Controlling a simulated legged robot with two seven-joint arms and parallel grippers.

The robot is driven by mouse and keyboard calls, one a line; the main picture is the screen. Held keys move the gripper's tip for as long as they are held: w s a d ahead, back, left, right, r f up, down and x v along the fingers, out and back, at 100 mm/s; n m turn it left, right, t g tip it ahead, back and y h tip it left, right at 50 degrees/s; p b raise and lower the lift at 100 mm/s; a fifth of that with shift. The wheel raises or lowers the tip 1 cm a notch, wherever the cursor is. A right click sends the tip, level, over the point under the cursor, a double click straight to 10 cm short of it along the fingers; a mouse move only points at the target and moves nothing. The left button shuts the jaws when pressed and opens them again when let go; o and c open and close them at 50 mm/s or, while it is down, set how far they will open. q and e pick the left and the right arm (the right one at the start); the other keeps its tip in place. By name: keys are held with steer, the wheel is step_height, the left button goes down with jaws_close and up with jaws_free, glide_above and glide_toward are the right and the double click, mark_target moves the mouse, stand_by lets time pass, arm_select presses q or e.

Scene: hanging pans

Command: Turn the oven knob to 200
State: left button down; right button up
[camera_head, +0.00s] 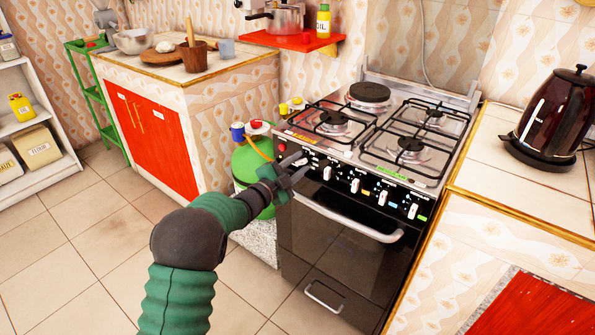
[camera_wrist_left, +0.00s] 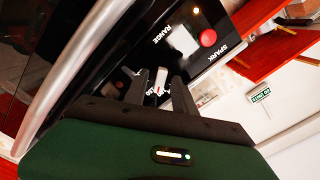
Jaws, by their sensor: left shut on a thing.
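The stove's black control panel (camera_head: 345,182) faces me in the head view. My left gripper (camera_head: 292,178) is at its left end, below the red button (camera_head: 281,146). In the left wrist view, the two dark fingers of my left gripper (camera_wrist_left: 160,92) are on either side of a small white oven knob (camera_wrist_left: 160,82), shut on it. White dial marks show around the knob, but they are too small to read, so its setting cannot be told. In the head view the gripper hides this knob. My right gripper is in neither view.
Several other white knobs (camera_head: 355,185) line the panel to the right. The oven door handle (camera_head: 350,218) runs just below. A green gas cylinder (camera_head: 252,165) stands left of the stove. A dark kettle (camera_head: 555,118) is on the right counter. The floor in front is clear.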

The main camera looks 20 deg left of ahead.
arm_select(q)
steer(key=m+b, duration=0.1)
steer(key=m, duration=0.1)
steer(key=m+b, duration=0.2)
steer(key=shift+d+f+m+b, duration=0.2)
steer(key=shift+m+b, duration=0.1)
steer(key=shift+m, duration=0.1)
steer(key=shift+m+b, duration=1.95)
steer(key=shift+m, duration=0.55)
steer(key=shift+d+f, duration=0.1)
steer(key=shift+f, duration=0.05)
steer(key=c, duration=1.2)
jaws_free()
steer(key=shift+o, duration=0.8)
